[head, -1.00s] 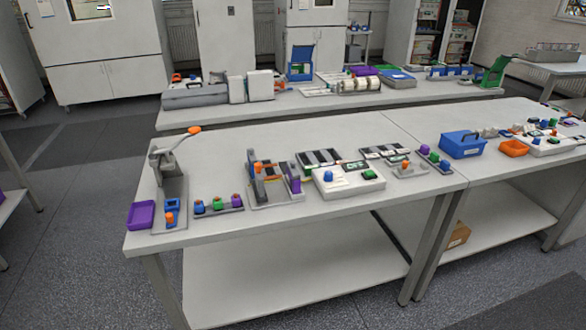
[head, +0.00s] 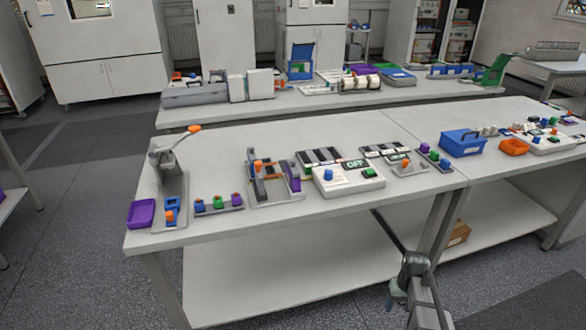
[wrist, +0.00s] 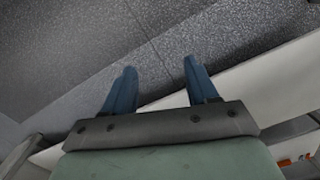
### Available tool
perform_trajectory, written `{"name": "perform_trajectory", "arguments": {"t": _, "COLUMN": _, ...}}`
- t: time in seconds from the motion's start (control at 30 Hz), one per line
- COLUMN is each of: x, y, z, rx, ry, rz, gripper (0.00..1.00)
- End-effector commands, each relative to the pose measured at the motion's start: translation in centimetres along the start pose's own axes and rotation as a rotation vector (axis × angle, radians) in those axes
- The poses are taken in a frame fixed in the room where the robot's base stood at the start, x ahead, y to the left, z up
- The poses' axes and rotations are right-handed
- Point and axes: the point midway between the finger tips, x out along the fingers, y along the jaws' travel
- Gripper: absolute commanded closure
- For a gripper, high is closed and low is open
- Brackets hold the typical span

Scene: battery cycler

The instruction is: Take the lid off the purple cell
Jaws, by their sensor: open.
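A small purple cell (head: 236,200) stands at the right end of a grey rack (head: 219,210) on the near bench, beside a green cell (head: 218,203) and a blue cell (head: 199,206). A small reddish top shows on the purple cell; its detail is too small to tell. My gripper (wrist: 159,68) is open and empty in the wrist view, its two blue fingers apart above the floor. In the head view my arm is in front of the bench at the lower right, far from the purple cell. The purple cell is not seen in the wrist view.
A lever press (head: 172,185) and a purple tray (head: 141,214) stand left of the rack. A grey fixture (head: 272,182) and a white box with a display (head: 348,180) stand to its right. The bench's front strip is clear.

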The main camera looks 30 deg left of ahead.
Motion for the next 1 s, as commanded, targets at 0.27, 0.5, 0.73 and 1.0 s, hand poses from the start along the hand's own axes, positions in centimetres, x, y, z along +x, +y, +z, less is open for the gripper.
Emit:
{"name": "perform_trajectory", "arguments": {"t": 0.27, "x": -9.4, "y": -2.8, "z": -7.8, "rx": -0.107, "ry": 0.121, "rz": 0.025, "gripper": 0.42}}
{"name": "perform_trajectory", "arguments": {"t": 0.5, "x": -18.2, "y": -6.0, "z": -13.0, "rx": -0.200, "ry": 0.221, "rz": 0.044, "gripper": 0.42}}
{"name": "perform_trajectory", "arguments": {"t": 0.73, "x": -27.5, "y": -9.7, "z": -16.7, "rx": -0.287, "ry": 0.318, "rz": 0.060, "gripper": 0.42}}
{"name": "perform_trajectory", "arguments": {"t": 1.0, "x": -39.0, "y": -19.6, "z": -19.5, "rx": -0.405, "ry": 0.444, "rz": 0.023, "gripper": 0.42}}
